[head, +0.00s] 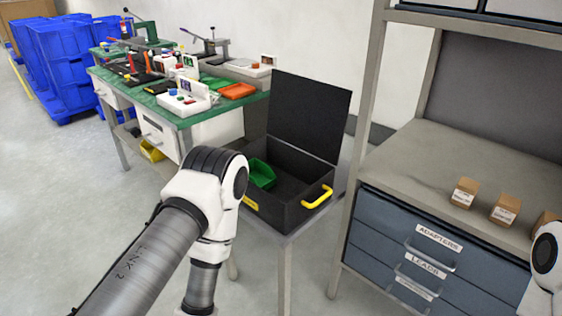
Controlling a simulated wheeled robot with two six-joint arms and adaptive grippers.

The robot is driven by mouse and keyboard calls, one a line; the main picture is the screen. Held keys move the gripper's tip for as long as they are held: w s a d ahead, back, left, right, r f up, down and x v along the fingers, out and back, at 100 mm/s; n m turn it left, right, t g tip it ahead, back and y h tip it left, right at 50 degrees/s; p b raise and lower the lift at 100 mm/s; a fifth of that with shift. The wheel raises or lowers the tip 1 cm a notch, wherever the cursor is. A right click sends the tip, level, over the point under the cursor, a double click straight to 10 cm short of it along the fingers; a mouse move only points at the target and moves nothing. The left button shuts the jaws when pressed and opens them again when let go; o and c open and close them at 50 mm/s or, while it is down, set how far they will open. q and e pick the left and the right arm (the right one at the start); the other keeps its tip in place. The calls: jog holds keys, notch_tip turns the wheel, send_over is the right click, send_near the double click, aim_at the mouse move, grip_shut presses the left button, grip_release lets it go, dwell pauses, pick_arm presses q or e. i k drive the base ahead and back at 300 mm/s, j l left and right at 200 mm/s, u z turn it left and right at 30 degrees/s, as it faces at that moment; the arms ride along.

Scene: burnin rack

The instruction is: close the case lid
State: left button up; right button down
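The black case (294,213) stands on a small grey table, with a yellow handle (317,197) on its right side. Its black lid (307,117) stands open and upright at the back of the case. A green bin (262,173) sits inside the case at the left. My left arm reaches in from the lower left, in front of the case's left side, and bends downward. Its gripper is below the frame. Only a small part of my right arm shows at the right edge, and its gripper is not visible.
A grey rack with labelled blue drawers (384,256) stands close to the right of the case. Small brown boxes (465,192) sit on its shelf. A green-topped workbench (184,121) crowded with tools is behind on the left. Blue crates (65,60) stand farther back. Floor at left is clear.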

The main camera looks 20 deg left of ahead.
aim_at(310, 115)
jog(key=i+l+u, duration=0.1)
jog(key=i+u, duration=0.35)
jog(key=i+l+u, duration=0.3)
jog(key=i+u, duration=0.15)
jog(key=i, duration=0.05)
